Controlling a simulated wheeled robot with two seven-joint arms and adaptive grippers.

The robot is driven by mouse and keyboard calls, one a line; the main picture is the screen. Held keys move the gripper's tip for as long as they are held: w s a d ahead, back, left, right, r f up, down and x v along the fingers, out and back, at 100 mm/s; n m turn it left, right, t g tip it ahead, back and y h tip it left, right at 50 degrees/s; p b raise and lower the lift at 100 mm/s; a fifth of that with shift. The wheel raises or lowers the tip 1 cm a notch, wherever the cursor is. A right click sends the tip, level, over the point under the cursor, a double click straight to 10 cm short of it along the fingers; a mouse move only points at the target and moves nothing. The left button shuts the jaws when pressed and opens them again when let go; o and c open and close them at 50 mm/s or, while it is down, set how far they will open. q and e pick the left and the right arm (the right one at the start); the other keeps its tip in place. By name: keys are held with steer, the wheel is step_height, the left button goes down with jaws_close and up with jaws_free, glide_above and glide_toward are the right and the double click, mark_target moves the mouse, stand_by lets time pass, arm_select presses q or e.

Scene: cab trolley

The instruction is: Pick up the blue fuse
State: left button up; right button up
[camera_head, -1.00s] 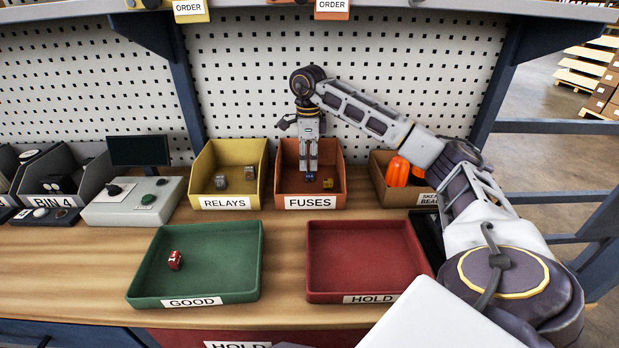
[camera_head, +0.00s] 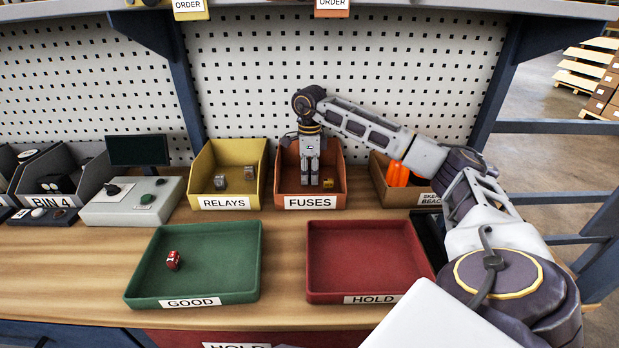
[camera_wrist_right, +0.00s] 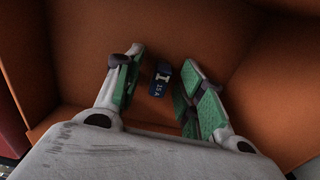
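The blue fuse (camera_wrist_right: 160,79) lies on the floor of the orange FUSES bin (camera_head: 284,181), dark blue with white "15 A" lettering. In the head view it is hidden by my right gripper (camera_head: 310,183), which reaches down into the bin. In the right wrist view my right gripper (camera_wrist_right: 158,92) is open, its green-padded fingers on either side of the blue fuse with a gap to each. A small yellowish fuse (camera_head: 328,183) lies in the bin, just right of the gripper. My left gripper is not in view.
The yellow RELAYS bin (camera_head: 228,203) with two grey relays stands left of the FUSES bin, and a bin with orange items (camera_head: 398,172) stands right. In front are a green GOOD tray (camera_head: 222,268) holding a red fuse (camera_head: 173,260) and an empty red HOLD tray (camera_head: 365,260).

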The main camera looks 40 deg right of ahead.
mark_target(310, 172)
steer(key=c, duration=0.9)
jaws_close()
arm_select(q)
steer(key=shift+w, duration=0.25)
arm_select(e)
steer(key=shift+r, duration=0.1)
steer(key=shift+r, duration=0.1)
steer(key=shift+r, duration=0.6)
step_height(310, 172, up, 7)
steer(key=shift+p, duration=0.65)
steer(key=shift+r, duration=0.8)
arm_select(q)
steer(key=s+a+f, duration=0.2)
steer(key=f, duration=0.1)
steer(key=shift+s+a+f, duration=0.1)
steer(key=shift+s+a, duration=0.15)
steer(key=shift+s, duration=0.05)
